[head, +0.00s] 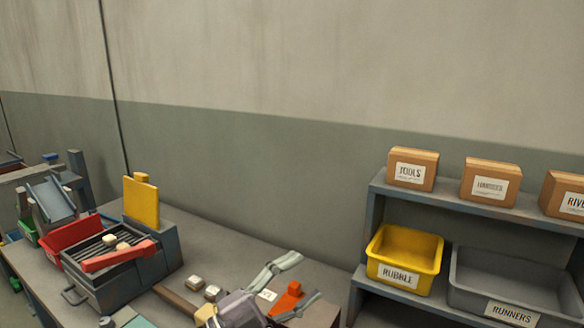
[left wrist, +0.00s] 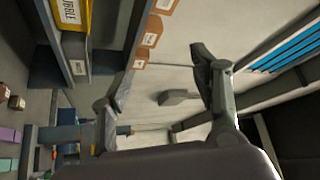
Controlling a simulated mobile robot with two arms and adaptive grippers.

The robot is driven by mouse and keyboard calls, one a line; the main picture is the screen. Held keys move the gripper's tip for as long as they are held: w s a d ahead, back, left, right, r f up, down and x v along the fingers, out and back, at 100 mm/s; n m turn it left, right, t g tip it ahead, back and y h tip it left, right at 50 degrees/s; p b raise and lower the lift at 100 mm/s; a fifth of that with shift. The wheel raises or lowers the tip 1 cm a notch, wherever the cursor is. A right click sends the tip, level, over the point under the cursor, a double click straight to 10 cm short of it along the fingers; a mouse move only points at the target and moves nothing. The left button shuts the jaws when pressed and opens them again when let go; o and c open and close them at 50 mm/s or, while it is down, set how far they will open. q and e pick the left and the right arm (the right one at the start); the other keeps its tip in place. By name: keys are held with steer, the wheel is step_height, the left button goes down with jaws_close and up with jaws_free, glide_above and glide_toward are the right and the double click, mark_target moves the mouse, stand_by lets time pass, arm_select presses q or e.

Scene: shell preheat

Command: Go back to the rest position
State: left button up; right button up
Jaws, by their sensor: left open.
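My left gripper (head: 308,277) is at the bottom middle of the head view, over the right part of the bench. Its two fingers are spread apart and point to the right. In the left wrist view the fingers (left wrist: 160,75) are wide apart with nothing between them. An orange-red piece (head: 289,298) shows between or behind the fingers in the head view; I cannot tell its distance from them. The preheat box (head: 120,270) stands on the bench at the left, with a yellow upright plate (head: 141,199) and a red bar (head: 118,257). My right gripper is in neither view.
Pale blocks (head: 212,292) lie on the bench (head: 225,250) beside the box. A red bin (head: 68,235) stands behind it. At the right, a grey shelf (head: 480,210) holds cardboard boxes (head: 413,169), a yellow RUBBLE bin (head: 404,253) and a grey RUNNERS bin (head: 520,280).

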arm_select(q)
steer(key=w+a+f+n+t+y, duration=0.1)
steer(key=a+f+n+t+y, duration=0.25)
steer(key=a+n+y, duration=0.35)
steer(key=w+a+f+n+t+y, duration=0.1)
steer(key=a+f+n+t+y, duration=0.1)
steer(key=a+n+t+y, duration=0.55)
steer(key=s+a+f+n+g+y, duration=0.2)
steer(key=s+a+f+n+g, duration=0.15)
steer(key=f, duration=0.25)
steer(key=s+a+f+n+g+y, duration=0.2)
steer(key=f+n+g+y, duration=0.1)
steer(key=f+g, duration=0.15)
steer(key=s+a+f+n+g, duration=0.1)
steer(key=s+f+g, duration=0.5)
steer(key=s, duration=0.6)
steer(key=s+a+f+n+g, duration=0.1)
steer(key=s+f+g, duration=0.3)
steer(key=s+f, duration=0.6)
step_height(320, 180, down, 24)
steer(key=s+g, duration=0.2)
steer(key=s+a+f, duration=0.2)
steer(key=s+f, duration=1.5)
steer(key=shift+s+a+m+g+h, duration=0.2)
steer(key=shift+a+m+g+h, duration=0.05)
steer(key=shift+m+g+h, duration=0.15)
